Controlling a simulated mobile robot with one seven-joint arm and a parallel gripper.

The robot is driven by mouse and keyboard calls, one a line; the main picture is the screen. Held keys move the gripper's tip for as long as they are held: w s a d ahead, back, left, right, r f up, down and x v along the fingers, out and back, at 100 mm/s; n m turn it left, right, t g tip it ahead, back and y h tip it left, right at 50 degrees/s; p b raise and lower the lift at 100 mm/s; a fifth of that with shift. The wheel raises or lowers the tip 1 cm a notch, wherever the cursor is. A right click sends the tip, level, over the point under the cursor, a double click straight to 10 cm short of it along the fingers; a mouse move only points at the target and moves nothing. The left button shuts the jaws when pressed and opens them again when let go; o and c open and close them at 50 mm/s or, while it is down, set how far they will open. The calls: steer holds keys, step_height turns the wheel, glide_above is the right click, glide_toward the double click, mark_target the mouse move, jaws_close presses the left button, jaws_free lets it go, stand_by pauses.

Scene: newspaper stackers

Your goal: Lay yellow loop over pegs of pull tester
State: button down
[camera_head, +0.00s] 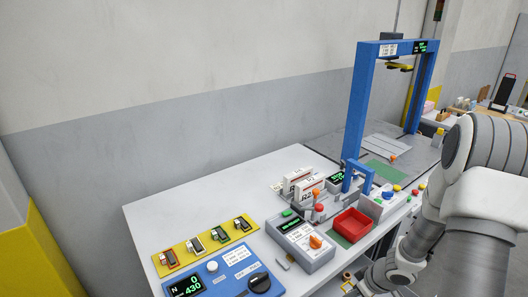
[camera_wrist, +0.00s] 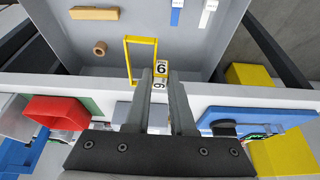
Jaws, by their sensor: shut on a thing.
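In the wrist view my gripper (camera_wrist: 162,95) is shut on the small tag (camera_wrist: 162,68) of the yellow loop, a white and yellow block marked with a figure. The yellow loop (camera_wrist: 127,55) is a thin rectangular frame reaching to the left of the fingers, above a grey surface. In the head view my gripper and the loop are hidden. A tall blue frame (camera_head: 358,95) stands at the back right. Pegs are not clearly visible on either.
A red tray (camera_head: 351,223) and a grey control box (camera_head: 303,246) stand on the white table (camera_head: 160,215). Yellow plates with clips (camera_head: 206,243) lie behind the blue unit. A wooden ring (camera_wrist: 100,48) and bar lie on the grey surface. The table's back left is clear.

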steer(key=w+a+r+m+t+h+b, duration=0.1)
steer(key=a+m+h+b, duration=0.1)
steer(key=a+m+b, duration=0.4)
steer(key=a, duration=0.4)
steer(key=shift+w+a+r+m, duration=0.2)
steer(key=shift+w+r+m, duration=0.05)
steer(key=shift+r+m, duration=0.15)
steer(key=shift+s, duration=0.15)
